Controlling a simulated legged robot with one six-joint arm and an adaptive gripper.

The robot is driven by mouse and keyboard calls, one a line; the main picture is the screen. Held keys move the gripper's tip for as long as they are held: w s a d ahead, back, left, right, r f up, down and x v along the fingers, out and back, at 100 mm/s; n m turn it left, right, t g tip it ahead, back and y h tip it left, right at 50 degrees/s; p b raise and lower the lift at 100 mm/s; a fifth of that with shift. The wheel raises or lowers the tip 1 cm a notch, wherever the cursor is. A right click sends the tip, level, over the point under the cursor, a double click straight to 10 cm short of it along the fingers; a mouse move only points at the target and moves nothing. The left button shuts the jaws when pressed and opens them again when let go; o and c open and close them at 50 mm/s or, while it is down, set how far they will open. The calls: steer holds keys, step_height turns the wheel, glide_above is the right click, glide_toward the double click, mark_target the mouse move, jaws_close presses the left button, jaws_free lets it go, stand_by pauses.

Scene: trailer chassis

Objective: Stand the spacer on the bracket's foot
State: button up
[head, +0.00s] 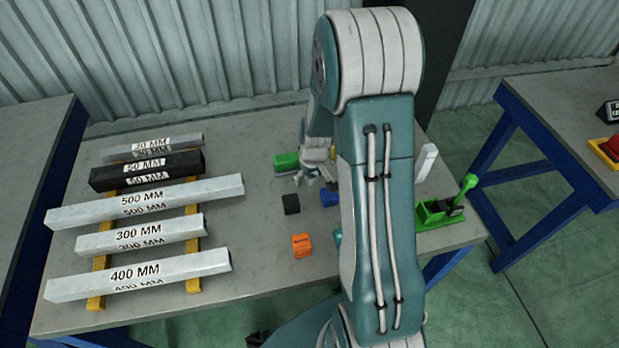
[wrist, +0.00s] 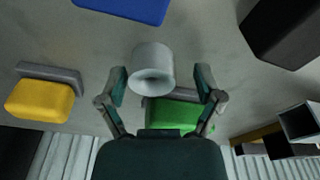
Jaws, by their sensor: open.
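The spacer (wrist: 153,68), a short light-grey hollow cylinder, shows in the wrist view between the two fingertips of my gripper (wrist: 161,75), closer to the left finger. My gripper is open, with a clear gap on the right side of the spacer. I cannot tell whether the left finger touches it. In the head view my gripper (head: 318,165) is low over the middle of the table, partly hidden by my arm. A pale upright piece (head: 427,162) right of my arm may be the bracket; its lower part and any foot are not clear.
A green block (wrist: 178,115) lies just behind the spacer. A yellow block (wrist: 40,98), blue block (wrist: 125,8) and black block (wrist: 288,32) are around. An orange block (head: 302,245), labelled bars (head: 140,232) and a green clamp-like fixture (head: 440,212) share the table (head: 260,285).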

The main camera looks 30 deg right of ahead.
steer(key=shift+d, duration=0.2)
steer(key=c, duration=0.9)
steer(key=shift+d, duration=0.2)
jaws_close()
steer(key=shift+d, duration=0.1)
